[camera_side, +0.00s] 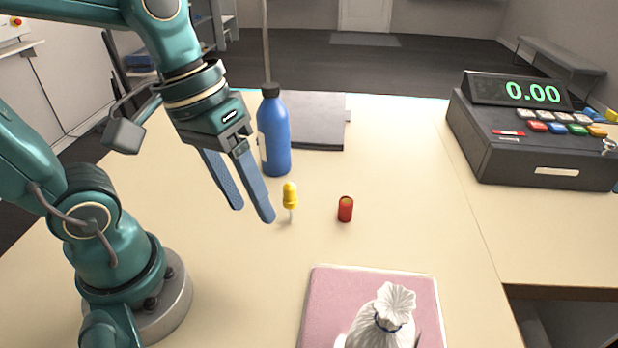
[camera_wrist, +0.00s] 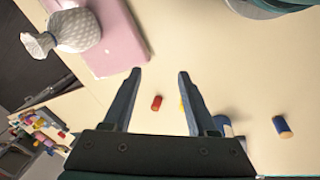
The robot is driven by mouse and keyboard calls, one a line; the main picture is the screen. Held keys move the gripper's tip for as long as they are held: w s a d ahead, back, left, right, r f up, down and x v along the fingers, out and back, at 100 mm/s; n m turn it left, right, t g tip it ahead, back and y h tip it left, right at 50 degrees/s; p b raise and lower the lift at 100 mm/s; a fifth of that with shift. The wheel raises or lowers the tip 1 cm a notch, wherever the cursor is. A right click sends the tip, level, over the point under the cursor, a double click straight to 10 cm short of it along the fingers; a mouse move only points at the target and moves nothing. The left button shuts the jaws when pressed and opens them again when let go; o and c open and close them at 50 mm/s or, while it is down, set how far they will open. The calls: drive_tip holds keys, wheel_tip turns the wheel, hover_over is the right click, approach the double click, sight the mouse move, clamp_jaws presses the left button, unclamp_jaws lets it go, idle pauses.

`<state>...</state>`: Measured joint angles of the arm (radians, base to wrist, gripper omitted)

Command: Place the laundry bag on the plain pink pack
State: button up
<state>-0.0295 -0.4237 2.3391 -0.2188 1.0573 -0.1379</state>
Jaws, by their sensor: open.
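The white laundry bag (camera_side: 380,322), tied at its neck, appears to rest on the plain pink pack (camera_side: 325,290) at the bottom of the side view, where the frame cuts both off. In the wrist view the bag (camera_wrist: 78,30) lies over the pink pack (camera_wrist: 122,40) at the upper left, its gathered neck reaching past the pack's edge. My gripper (camera_side: 254,213) is open and empty above the table, behind and left of the pack in the side view. Its two fingers (camera_wrist: 160,72) show spread apart in the wrist view, clear of the bag.
A blue bottle (camera_side: 274,135), a yellow item (camera_side: 290,195) and a red cylinder (camera_side: 345,209) stand near my gripper. A grey flat item (camera_side: 318,120) lies behind. A cash register (camera_side: 535,135) stands right. A blue cylinder (camera_wrist: 282,127) shows in the wrist view. The table's centre right is clear.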

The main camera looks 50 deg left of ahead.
drive_tip(key=a+m+t+y, duration=0.2)
drive_tip(key=a+m+t, duration=0.1)
drive_tip(key=shift+s+a+r+t, duration=0.15)
drive_tip(key=shift+a+r+t, duration=0.1)
drive_tip(key=shift+r+t, duration=0.1)
